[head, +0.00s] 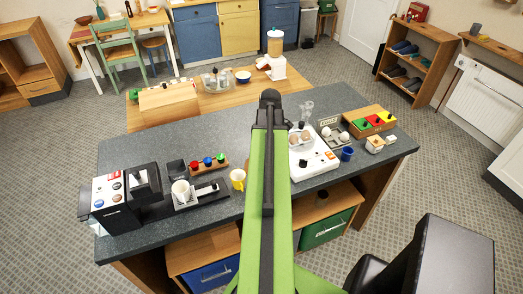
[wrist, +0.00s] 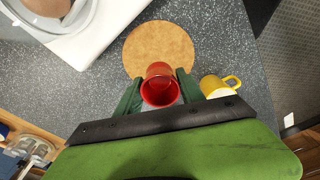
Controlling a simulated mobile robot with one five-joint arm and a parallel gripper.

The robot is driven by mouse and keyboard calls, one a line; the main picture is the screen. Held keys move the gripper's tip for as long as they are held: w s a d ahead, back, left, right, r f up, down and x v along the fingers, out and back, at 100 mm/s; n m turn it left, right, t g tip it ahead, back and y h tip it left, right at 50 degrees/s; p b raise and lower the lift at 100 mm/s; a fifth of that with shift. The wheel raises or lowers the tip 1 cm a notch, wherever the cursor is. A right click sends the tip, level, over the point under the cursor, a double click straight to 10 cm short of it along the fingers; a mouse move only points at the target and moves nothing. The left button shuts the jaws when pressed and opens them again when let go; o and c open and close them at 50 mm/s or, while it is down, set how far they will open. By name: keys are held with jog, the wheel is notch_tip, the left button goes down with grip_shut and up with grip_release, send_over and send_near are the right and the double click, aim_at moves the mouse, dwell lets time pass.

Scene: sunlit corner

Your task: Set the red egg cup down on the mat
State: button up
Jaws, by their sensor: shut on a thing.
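The red egg cup (wrist: 160,88) is between the two green fingers of my gripper (wrist: 158,92) in the wrist view, with its open mouth toward the camera. My gripper is shut on it. The round cork-brown mat (wrist: 158,42) lies flat on the grey speckled counter (wrist: 105,95), just beyond the cup. The cup overlaps the mat's near edge in the picture; its height above the mat is unclear.
A yellow mug (wrist: 218,87) stands close beside the right finger; it also shows in the head view (head: 238,178). A white egg cooker (head: 316,163) with eggs stands right of my arm. A coffee machine (head: 115,202) and a rack with coloured knobs (head: 207,165) are at the left.

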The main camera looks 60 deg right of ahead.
jog(key=shift+f+b, duration=1.85)
jog(key=shift+f, duration=0.45)
jog(key=shift+f+b, duration=0.5)
jog(key=o, duration=2)
jog(key=shift+c, duration=0.2)
notch_tip(320, 180, up, 8)
jog(key=p, duration=0.8)
jog(key=shift+r, duration=0.15)
